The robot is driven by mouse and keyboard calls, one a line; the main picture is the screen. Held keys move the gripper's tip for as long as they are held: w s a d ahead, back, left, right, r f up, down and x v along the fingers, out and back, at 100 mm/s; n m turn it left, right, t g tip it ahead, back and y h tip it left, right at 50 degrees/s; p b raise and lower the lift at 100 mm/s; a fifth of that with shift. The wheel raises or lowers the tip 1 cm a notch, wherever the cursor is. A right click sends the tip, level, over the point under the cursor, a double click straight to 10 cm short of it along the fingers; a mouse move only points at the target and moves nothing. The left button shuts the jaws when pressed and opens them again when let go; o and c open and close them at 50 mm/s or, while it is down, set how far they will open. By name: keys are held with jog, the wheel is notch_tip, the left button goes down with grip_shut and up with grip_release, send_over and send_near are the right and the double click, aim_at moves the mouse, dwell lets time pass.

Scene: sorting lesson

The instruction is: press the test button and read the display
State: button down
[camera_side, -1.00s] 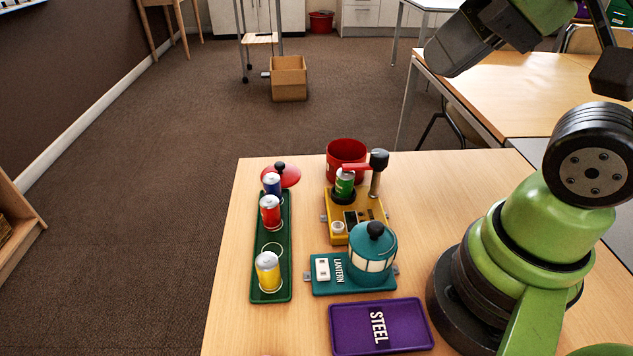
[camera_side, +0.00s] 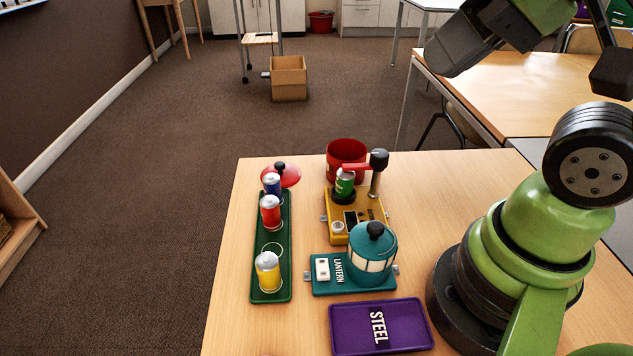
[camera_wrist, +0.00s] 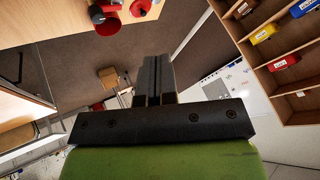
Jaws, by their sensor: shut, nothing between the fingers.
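A yellow test device (camera_side: 341,233) stands near the middle of the table, with a small dark display (camera_side: 351,219) and a round pale button (camera_side: 338,227) at its near left. A green can (camera_side: 344,183) sits in its dark round holder, beside a post with a black knob (camera_side: 379,159) and a red arm. What the display reads is too small to tell. My gripper (camera_wrist: 153,75) shows in the wrist view with its black fingers together and empty.
A green tray (camera_side: 271,296) holds blue, red and yellow cans and has an empty ring. A red lid (camera_side: 289,173) lies behind it, a red bin (camera_side: 347,150) stands behind the device. A teal lantern (camera_side: 372,247) and purple STEEL tray (camera_side: 408,327) are in front.

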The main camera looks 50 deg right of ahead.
jog(key=n+g+h, duration=0.9)
jog(key=n+h, duration=0.2)
send_over(339, 228)
notch_tip(339, 228, down, 17)
jog(key=shift+f, duration=0.2)
jog(key=shift+f, duration=4.4)
jog(key=shift+f, duration=0.4)
